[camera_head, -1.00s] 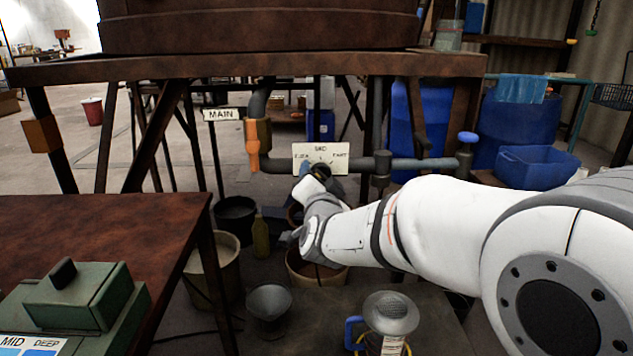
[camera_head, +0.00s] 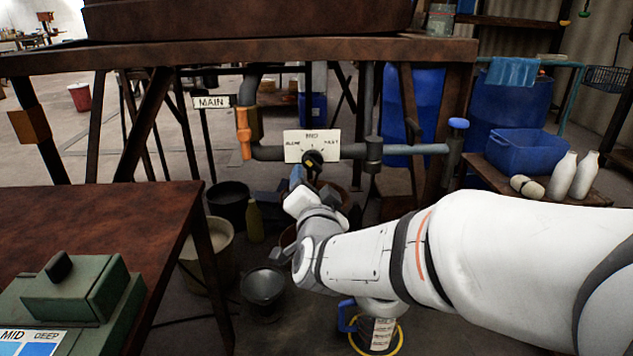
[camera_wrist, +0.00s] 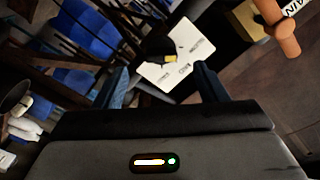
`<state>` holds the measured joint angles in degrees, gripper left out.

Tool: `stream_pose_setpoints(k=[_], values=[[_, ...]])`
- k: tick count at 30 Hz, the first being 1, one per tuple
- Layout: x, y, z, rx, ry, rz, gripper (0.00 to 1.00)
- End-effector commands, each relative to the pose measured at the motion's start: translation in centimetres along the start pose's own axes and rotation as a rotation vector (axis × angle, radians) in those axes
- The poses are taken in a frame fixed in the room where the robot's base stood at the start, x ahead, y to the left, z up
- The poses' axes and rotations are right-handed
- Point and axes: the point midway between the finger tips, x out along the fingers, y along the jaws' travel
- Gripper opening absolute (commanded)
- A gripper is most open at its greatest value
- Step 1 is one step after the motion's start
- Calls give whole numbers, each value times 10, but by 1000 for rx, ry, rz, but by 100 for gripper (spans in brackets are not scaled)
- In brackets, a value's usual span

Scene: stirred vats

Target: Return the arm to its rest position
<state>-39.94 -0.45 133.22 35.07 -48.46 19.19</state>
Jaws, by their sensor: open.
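The knob looks clear of both fingers, but the exact gap cannot be told. Part of the gripper is hidden behind my wrist in the head view.
Pipes with an orange-handled valve (camera_head: 243,133) and a blue-capped valve (camera_head: 457,124) run under the rusty frame (camera_head: 270,50). A brown table (camera_head: 90,225) stands left, holding a green box (camera_head: 75,285). A blue-handled jug (camera_head: 378,335) is below my arm; white bottles (camera_head: 587,175) stand right.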

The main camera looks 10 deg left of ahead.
Motion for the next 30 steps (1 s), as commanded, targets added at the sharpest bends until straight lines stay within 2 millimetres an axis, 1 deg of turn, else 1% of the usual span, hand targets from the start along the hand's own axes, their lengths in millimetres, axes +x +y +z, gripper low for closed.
stream_pose_setpoints(k=[4, 8, 11, 13, 17, 20, 23, 26, 27, 29, 30], values=[[0, -2, -4, -4, -8, 3, 65], [-1, -6, -22, -32, -57, 26, 65], [-6, -8, -45, -78, -135, 62, 65], [-12, -8, -64, -121, -207, 95, 65], [-33, -3, -97, -206, -356, 171, 65], [-55, 2, -123, -271, -472, 235, 65], [-82, 9, -149, -331, -591, 306, 65], [-115, 15, -176, -384, -711, 383, 65], [-130, 17, -187, -404, -761, 416, 65], [-152, 20, -203, -428, -834, 467, 65], [-168, 21, -214, -443, -881, 500, 65]])
